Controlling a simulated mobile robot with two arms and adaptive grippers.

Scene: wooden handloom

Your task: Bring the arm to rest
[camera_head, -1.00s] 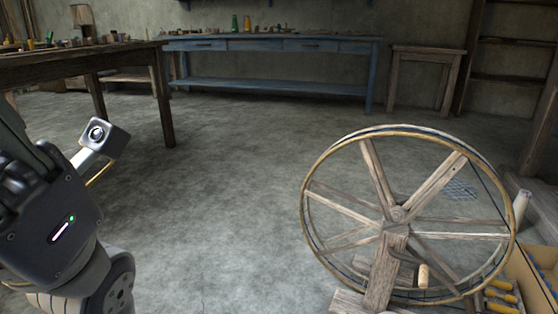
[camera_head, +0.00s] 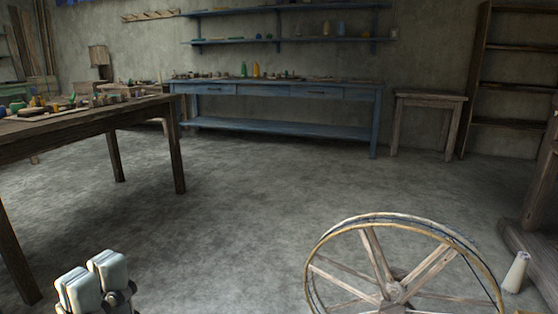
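My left gripper (camera_head: 94,283) is at the bottom left edge of the head view, with its pale fingertip pads pointing up. The two pads sit close side by side with nothing seen between them, so it looks shut and empty. The rest of the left arm is below the picture. The gripper is over bare floor and apart from the furniture. My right gripper is not in view.
A wooden spoked wheel (camera_head: 394,291) stands at the lower right, beside a pale cone (camera_head: 516,272). A cluttered wooden table (camera_head: 90,122) is at the left. A blue workbench (camera_head: 275,128) and small wooden table (camera_head: 428,101) stand behind. The middle floor is clear.

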